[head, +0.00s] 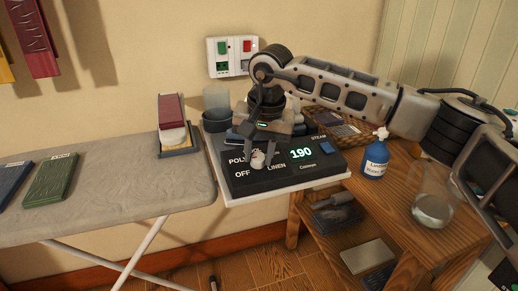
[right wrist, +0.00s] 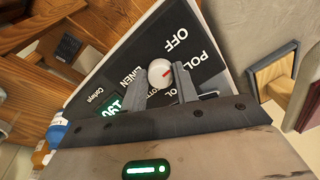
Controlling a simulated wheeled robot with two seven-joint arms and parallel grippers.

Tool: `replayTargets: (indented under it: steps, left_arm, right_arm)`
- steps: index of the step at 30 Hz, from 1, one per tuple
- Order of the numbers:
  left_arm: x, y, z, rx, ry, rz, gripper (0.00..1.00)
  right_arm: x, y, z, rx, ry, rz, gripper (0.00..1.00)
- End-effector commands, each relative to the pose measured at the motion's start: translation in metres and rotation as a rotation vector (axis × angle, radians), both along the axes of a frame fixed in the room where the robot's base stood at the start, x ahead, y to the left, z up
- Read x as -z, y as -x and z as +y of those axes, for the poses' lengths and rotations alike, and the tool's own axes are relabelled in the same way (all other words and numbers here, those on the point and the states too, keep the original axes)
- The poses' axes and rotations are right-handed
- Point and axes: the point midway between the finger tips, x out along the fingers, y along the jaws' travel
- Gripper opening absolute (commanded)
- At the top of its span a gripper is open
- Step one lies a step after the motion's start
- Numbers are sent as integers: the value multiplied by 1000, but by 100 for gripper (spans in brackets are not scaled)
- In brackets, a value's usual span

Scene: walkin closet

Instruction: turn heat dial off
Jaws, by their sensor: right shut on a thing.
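The heat dial (head: 258,160) is a small round whitish knob on the black control panel (head: 285,178), which carries the words OFF, POLY, LINEN and STEAM. A green display (head: 300,152) on the panel reads 190. My right gripper (head: 262,152) comes down from above with its fingers on either side of the dial and is shut on it. In the right wrist view the dial (right wrist: 160,73) sits between the fingertips, and its red mark points to the picture's right, on the side of the POLY lettering. My left gripper is not in view.
An ironing board (head: 100,190) with folded cloths stands at the left. A blue bottle (head: 375,157) and a glass (head: 433,205) stand on the wooden table at the right. A wall plate (head: 232,57) with green and red switches is behind my arm.

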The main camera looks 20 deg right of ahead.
Motion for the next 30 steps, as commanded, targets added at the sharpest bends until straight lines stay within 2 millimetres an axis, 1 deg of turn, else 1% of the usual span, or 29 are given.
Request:
replayTargets:
  steps: [1, 6, 15, 21, 30]
  left_arm:
    - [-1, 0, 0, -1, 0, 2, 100]
    - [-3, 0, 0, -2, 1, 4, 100]
    - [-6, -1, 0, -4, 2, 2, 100]
    - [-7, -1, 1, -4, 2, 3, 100]
    - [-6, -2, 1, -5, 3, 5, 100]
  right_arm:
    - [-3, 0, 0, -42, 12, -4, 7]
    - [-2, 0, 0, -184, 54, -5, 7]
    - [-2, 0, 0, -367, 107, -6, 7]
    - [-1, -1, 0, -431, 125, -7, 7]
    - [-1, 0, 0, -459, 133, -8, 7]
